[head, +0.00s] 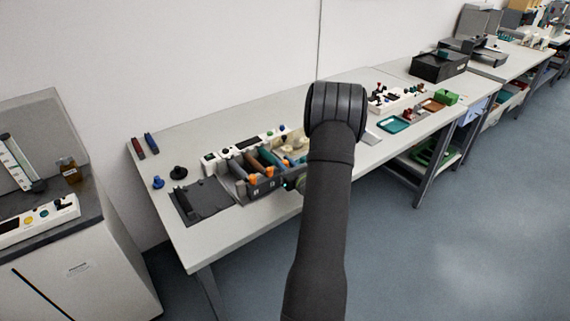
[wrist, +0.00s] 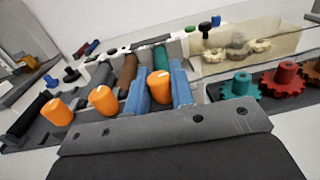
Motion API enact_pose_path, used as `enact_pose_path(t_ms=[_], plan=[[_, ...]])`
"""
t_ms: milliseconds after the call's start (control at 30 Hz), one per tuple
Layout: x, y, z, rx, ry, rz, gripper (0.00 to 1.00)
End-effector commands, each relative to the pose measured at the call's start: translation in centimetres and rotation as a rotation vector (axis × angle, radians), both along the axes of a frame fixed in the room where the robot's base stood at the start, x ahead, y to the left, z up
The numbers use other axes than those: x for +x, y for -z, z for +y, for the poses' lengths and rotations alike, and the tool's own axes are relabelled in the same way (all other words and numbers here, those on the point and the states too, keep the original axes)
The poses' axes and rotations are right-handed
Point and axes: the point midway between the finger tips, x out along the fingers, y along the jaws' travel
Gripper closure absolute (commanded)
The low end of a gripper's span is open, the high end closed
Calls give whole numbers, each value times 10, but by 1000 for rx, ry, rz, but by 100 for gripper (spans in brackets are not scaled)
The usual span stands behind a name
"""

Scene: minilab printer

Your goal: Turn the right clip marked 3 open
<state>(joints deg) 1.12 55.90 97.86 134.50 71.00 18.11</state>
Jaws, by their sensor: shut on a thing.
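Three orange clips stand in a row in the wrist view: a left one (wrist: 57,111), a middle one (wrist: 103,100) and the right clip (wrist: 160,87). My gripper (wrist: 159,88) has blue fingers, one on each side of the right clip, and is shut on it. The left and middle clips stand free. The number marks cannot be read, and I cannot tell how far the right clip is turned. In the head view the printer (head: 238,187) stands on the bench, and my arm hides the gripper and the right clip.
In the wrist view, a teal gear (wrist: 240,86) and a red gear (wrist: 287,80) are right of my gripper. A clear cover (wrist: 270,35) with pale gears is behind. Dark, brown and green rollers lie behind the clips. In the head view, the bench front (head: 225,232) is clear.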

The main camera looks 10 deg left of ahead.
Motion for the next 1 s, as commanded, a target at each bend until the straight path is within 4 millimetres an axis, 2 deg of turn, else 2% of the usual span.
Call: enact_pose_path(t_ms=[233,600,633,700,1000], plan=[[0,-1,1,-1,95,-2,100],[0,-1,0,-1,108,-2,100],[0,-1,0,-1,107,-2,73],[0,-1,0,-1,107,-2,59],[-1,0,-1,-1,107,0,58]])
